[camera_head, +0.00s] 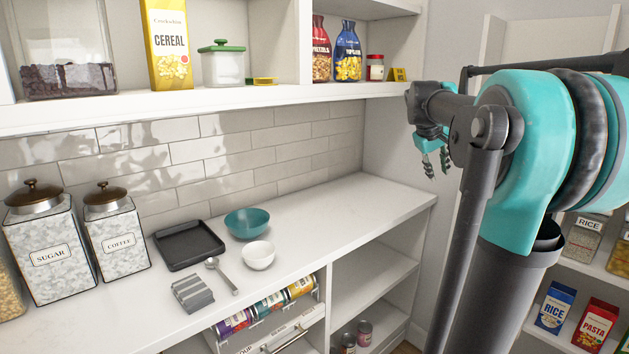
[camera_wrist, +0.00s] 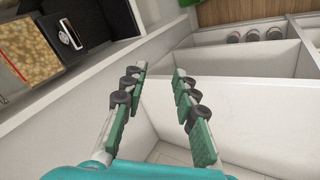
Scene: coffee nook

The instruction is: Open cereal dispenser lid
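A clear container (camera_head: 65,50) with dark contents stands at the far left of the upper shelf. Its top is cut off by the picture edge, so no lid shows. Another clear container (camera_head: 9,285) with yellowish contents is cut off at the lower left. I cannot tell which of them is the cereal dispenser. A clear container with golden contents (camera_wrist: 28,48) shows at the upper left of the wrist view. My gripper (camera_head: 436,165) is raised right of the upper shelf, away from both containers. In the wrist view my gripper (camera_wrist: 161,72) has its fingers apart, with nothing between them.
The upper shelf (camera_head: 280,96) holds a yellow cereal box (camera_head: 167,45) and a green-lidded jar (camera_head: 221,65). The counter holds sugar (camera_head: 48,250) and coffee (camera_head: 117,235) canisters, a black tray (camera_head: 190,243) and bowls. The counter's right end (camera_head: 355,205) is clear.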

